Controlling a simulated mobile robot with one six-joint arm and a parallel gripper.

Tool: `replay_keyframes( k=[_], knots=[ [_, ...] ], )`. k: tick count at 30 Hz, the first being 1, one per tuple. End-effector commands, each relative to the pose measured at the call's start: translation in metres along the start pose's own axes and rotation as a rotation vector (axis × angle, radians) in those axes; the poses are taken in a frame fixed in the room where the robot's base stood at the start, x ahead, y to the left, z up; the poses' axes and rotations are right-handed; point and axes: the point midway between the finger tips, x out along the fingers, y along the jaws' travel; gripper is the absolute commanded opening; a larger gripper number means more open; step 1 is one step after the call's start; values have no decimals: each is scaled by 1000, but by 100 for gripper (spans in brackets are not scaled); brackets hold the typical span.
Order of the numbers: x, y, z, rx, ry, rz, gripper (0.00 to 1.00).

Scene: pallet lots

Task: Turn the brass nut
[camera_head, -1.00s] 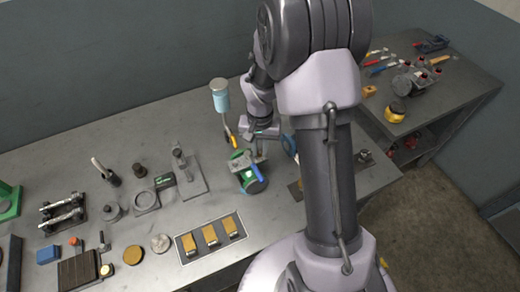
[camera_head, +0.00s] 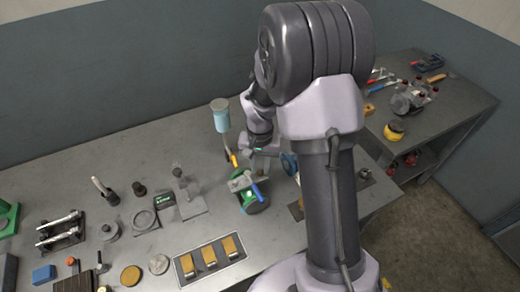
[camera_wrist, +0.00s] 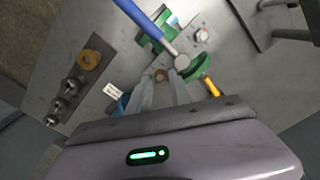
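My gripper (camera_wrist: 161,78) has its two pale fingers apart, pointing at the bench in the wrist view. A small brownish, nut-like piece (camera_wrist: 161,75) shows between the fingertips; I cannot tell if it is the brass nut or if the fingers touch it. A larger brass-coloured ring (camera_wrist: 89,60) lies on a dark plate with studs at the left of the wrist view.
A light-blue cylinder on a stand (camera_head: 221,118) is close to the left of my wrist. A blue disc (camera_head: 289,163) is to its right. A second bench with tools (camera_head: 460,110) stands at right.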

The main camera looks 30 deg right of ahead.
Motion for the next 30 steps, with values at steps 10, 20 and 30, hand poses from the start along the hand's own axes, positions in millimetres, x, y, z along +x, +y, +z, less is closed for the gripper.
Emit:
replay_keyframes(
  k=[10, 20, 30],
  knots=[
    [-100, 0, -1, 1, 6, -3, 25],
    [-159, 0, 0, 0, 2, -1, 25],
    [-161, 0, 0, 0, 2, -1, 25]
  ],
)
